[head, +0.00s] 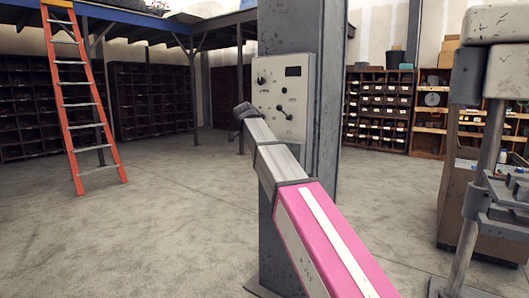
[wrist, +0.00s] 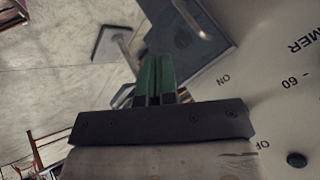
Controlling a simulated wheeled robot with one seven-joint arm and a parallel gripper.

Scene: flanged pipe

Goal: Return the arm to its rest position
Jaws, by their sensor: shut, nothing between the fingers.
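In the wrist view, my gripper (wrist: 155,80) has two green fingers side by side, pressed together with nothing between them. They stand out beyond a dark bar across the wrist. The pale panel face (wrist: 285,95), with printed letters and a number, fills the right side. In the head view, my pink and grey arm reaches from the bottom right up to the control panel (head: 293,92) on the grey column (head: 300,28). Its dark end is at the panel's left edge. The fingers cannot be made out there.
An orange ladder (head: 72,100) stands at left, before dark shelving (head: 150,100). A grey machine (head: 485,180) stands at right, near shelves with boxes (head: 378,108). Open concrete floor (head: 170,200) lies left of the column and between it and the machine.

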